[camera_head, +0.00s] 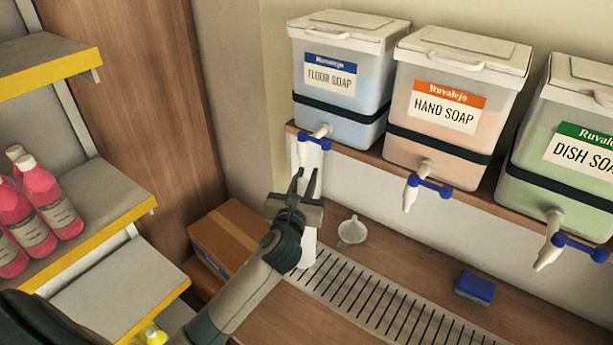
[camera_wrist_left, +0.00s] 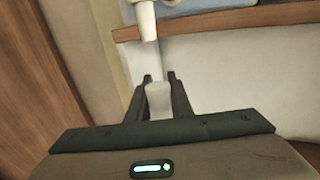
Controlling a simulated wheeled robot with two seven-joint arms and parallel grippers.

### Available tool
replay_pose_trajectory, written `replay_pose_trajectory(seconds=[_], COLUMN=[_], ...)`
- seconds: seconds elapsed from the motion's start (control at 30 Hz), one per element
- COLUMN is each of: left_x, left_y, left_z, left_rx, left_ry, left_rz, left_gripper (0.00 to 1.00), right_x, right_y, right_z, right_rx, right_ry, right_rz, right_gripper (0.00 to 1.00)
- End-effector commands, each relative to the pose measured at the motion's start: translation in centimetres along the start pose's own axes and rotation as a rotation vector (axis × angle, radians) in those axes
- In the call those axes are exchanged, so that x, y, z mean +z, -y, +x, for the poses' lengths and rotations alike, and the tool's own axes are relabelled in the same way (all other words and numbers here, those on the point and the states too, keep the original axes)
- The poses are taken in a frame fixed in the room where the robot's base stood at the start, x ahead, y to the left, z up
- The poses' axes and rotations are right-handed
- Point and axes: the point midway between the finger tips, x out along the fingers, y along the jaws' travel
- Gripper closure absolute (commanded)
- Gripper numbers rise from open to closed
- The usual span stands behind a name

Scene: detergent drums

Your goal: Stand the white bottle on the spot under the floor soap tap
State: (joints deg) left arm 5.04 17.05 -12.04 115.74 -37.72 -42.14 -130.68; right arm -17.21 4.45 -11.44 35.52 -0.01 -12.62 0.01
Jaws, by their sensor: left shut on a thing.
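The white bottle (camera_head: 308,247) is mostly hidden behind my left gripper (camera_head: 308,183) in the head view; its lower part shows over the left end of the slotted drain grate (camera_head: 375,298). In the left wrist view a pale part of the bottle (camera_wrist_left: 158,97) sits between the two fingers of my left gripper (camera_wrist_left: 158,80), which is shut on it. The floor soap tap (camera_head: 306,150), white with a blue handle, hangs just above the gripper; its spout also shows in the wrist view (camera_wrist_left: 147,20). I cannot tell whether the bottle's base touches the grate. My right gripper is not in view.
The floor soap drum (camera_head: 340,85), hand soap drum (camera_head: 455,105) and dish soap drum (camera_head: 565,150) stand on a wooden shelf. A funnel (camera_head: 352,231), a blue sponge (camera_head: 474,289) and a cardboard box (camera_head: 228,236) are nearby. Pink bottles (camera_head: 45,205) stand on the left rack.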

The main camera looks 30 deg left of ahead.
Motion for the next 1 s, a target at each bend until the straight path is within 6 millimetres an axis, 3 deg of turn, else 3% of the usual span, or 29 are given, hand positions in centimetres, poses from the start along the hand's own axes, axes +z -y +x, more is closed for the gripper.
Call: replay_pose_trajectory(seconds=[0.2, 0.23, 0.3, 0.7, 1.0], left_x=[-0.3, -0.2, -0.2, 0.1, -0.1], left_y=[0.0, 0.0, 0.0, 0.0, 0.0], left_z=[0.0, 0.0, 0.0, 0.0, -3.3], left_rx=[0.0, 0.0, 0.0, 0.0, -0.001], left_ry=[0.0, 0.0, 0.0, 0.001, 0.0], left_rz=[0.001, 0.0, 0.0, -0.001, 0.0], left_gripper=[1.0, 0.73, 0.62, 0.62, 0.62], right_x=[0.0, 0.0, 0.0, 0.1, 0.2], right_y=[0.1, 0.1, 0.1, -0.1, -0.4], right_z=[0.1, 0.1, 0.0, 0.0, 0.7], right_rx=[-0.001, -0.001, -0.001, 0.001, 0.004], right_ry=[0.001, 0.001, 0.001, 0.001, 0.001], right_rz=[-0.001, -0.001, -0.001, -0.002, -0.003], right_gripper=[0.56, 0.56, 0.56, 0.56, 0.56])
